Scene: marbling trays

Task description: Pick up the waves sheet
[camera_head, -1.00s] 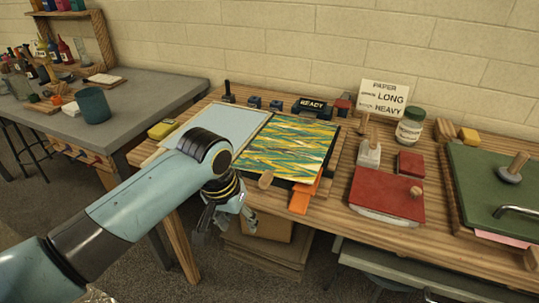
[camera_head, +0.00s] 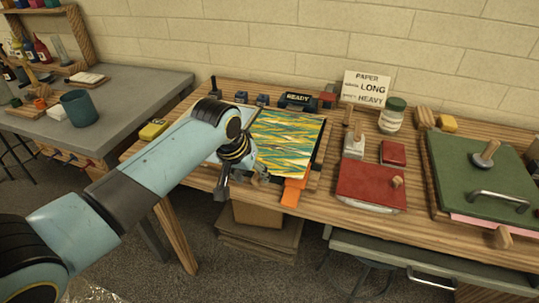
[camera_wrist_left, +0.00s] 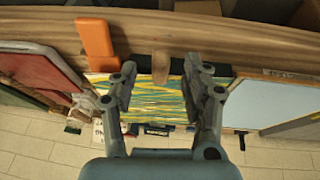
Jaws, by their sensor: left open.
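My left gripper (camera_head: 242,186) is at the table's front edge, by the near left corner of the sheet. In the left wrist view my left gripper (camera_wrist_left: 167,85) has its fingers apart with nothing between them. A wooden peg (camera_wrist_left: 160,66) shows at the sheet's near edge. My arm hides part of the sheet's left side. My right gripper is not in view.
An orange strip (camera_head: 294,191) sticks out at the table's front edge. A red block press (camera_head: 371,186) and a green board (camera_head: 475,170) with a handle stand to the right. A pale blue panel (camera_wrist_left: 272,103) lies beside the sheet. A sign (camera_head: 366,88) stands behind.

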